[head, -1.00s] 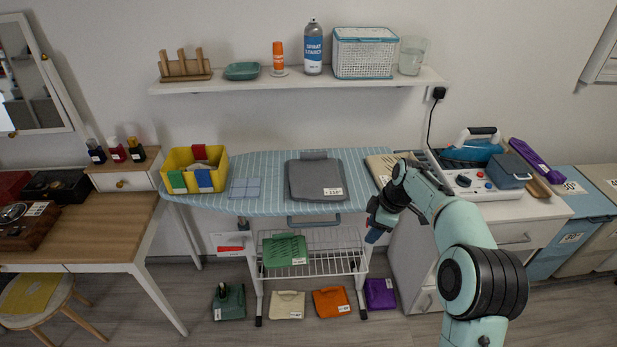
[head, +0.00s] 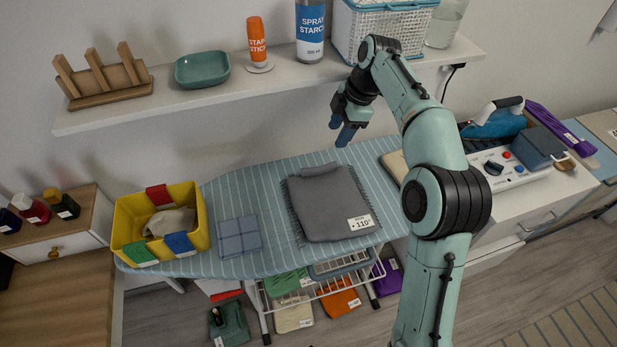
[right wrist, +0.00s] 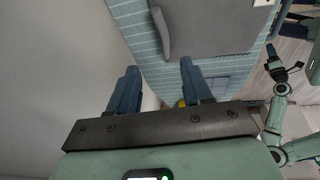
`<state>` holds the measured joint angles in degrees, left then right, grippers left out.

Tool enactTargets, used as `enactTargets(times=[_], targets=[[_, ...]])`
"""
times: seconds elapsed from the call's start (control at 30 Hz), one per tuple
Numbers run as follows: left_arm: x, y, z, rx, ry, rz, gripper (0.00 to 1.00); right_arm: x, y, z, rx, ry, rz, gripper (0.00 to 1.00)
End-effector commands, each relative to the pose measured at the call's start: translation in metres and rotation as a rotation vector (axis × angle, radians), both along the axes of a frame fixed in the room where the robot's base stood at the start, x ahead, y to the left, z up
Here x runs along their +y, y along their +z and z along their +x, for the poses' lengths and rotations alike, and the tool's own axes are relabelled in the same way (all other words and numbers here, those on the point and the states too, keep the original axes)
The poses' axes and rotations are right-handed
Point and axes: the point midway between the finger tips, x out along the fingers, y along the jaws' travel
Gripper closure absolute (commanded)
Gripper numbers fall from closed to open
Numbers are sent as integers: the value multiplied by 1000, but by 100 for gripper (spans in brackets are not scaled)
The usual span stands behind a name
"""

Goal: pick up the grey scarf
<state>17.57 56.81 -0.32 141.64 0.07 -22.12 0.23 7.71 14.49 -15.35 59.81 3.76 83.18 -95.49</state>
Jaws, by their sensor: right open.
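The grey scarf (head: 330,205) lies folded flat on the striped ironing board (head: 285,240), with fringed edges and a white "110°" tag. It also shows at the top of the right wrist view (right wrist: 215,25). My right gripper (head: 341,131) is raised above the board's back edge, just below the shelf front, apart from the scarf. In the right wrist view its blue fingers (right wrist: 158,75) are spread with nothing between them. My left gripper (right wrist: 276,58) shows small at the right of that view; its jaw opening is unclear.
A wall shelf (head: 205,102) with a spray starch can (head: 310,35) and a white basket (head: 385,35) is close to my right arm. A yellow bin (head: 126,225) and a folded blue cloth (head: 239,237) sit left of the scarf. An iron (head: 490,125) stands at right.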

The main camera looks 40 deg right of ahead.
Motion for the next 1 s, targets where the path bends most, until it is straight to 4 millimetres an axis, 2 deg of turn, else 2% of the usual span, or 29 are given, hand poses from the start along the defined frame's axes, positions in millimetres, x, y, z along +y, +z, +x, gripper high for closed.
enactTargets(times=[0.17,0.5,0.77,1.0], targets=[[0,-2,-2,5,1,0,57,1,-6,0,1,-1,0,51],[0,-18,-9,12,0,0,57,12,-66,13,3,0,1,51],[0,-21,-10,12,0,0,57,16,-84,16,1,-1,0,51],[0,-25,-12,14,0,0,57,25,-119,20,3,-1,1,51]])
